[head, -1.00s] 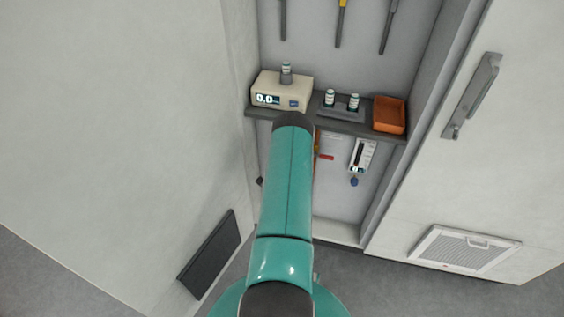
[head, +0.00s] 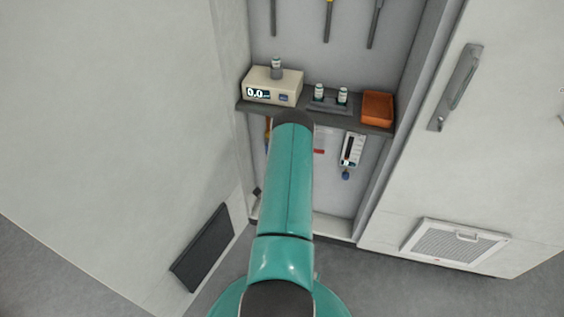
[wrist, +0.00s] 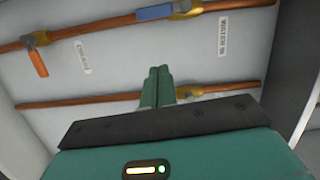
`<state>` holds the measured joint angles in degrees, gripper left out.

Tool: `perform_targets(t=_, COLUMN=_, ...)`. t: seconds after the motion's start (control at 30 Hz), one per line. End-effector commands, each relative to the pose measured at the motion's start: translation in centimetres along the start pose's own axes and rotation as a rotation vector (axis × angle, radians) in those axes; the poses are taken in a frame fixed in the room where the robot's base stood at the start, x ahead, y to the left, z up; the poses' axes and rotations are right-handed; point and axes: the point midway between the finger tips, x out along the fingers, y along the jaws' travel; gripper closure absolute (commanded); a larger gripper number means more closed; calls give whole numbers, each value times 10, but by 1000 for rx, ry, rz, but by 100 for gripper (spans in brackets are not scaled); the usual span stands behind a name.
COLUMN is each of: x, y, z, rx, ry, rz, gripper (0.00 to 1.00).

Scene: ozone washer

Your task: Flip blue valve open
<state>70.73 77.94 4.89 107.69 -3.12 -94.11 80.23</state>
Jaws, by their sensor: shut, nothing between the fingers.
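The blue valve handle (wrist: 155,12) shows at the top of the wrist view. It lies along a copper pipe, beside a brass valve body (wrist: 187,8). My gripper (wrist: 160,72) points up at the wall with its green fingers together and empty. In the picture its tips are below the blue handle, apart from it, near a lower copper pipe (wrist: 75,102). The fingers hide part of that lower pipe. In the head view my arm hides the gripper, and I cannot make out the blue handle there.
An orange handle (wrist: 37,62) hangs from the upper pipe at left. A "WATER IN" label (wrist: 222,35) is at right. In the head view, a shelf (head: 312,118) holds a display box (head: 272,86), small vials and an orange tray (head: 377,107). A flow meter (head: 352,149) is below.

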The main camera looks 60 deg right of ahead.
Motion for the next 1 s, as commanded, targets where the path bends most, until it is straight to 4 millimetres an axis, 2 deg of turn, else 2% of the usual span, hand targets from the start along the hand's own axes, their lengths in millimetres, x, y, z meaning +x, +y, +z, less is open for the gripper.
perform_targets(t=0.1, x=-17, y=1, z=0, rx=0, ry=0, rz=1, gripper=100)
perform_targets(t=0.23, x=-26, y=0, z=-1, rx=0, ry=0, rz=0, gripper=100)
perform_targets(t=1.0, x=-29, y=1, z=-4, rx=0, ry=1, rz=0, gripper=100)
